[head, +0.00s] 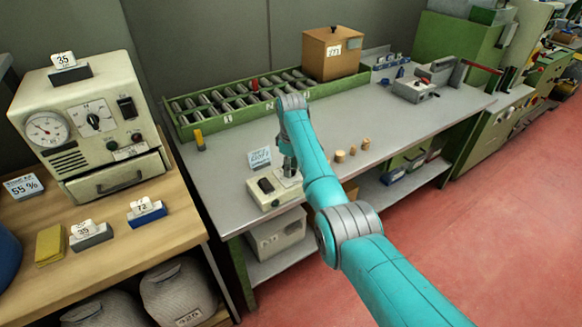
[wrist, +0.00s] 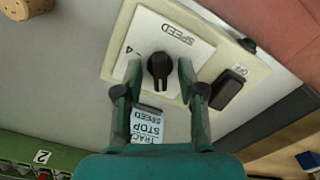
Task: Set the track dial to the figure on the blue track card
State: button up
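The track dial is a black knob (wrist: 158,68) on a white plate marked SPEED, set in a cream control box (wrist: 228,62). My gripper (wrist: 158,76) is open, with one finger on each side of the knob; contact cannot be told. In the head view my gripper (head: 289,172) points down over the same box (head: 267,198). A card in a blue holder (head: 148,216) stands on the wooden bench at left; its figure looks like 72. Most of the dial's scale is hidden by my fingers. A pale blue card reading TRACK STOP SPEED (wrist: 147,127) stands beside the box.
A black switch marked OFF (wrist: 229,88) lies right of the knob. Cork stoppers (head: 340,156) stand on the grey table right of my arm. A green roller track (head: 225,123) runs behind. A grey card holder (head: 91,236) and a meter box (head: 80,165) are at left.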

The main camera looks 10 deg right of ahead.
grip_shut()
jog(key=shift+n, duration=0.3)
jog(key=n, duration=1.1)
jog(key=shift+w, duration=0.15)
jog(key=shift+n, duration=0.3)
dwell(0.4)
grip_release()
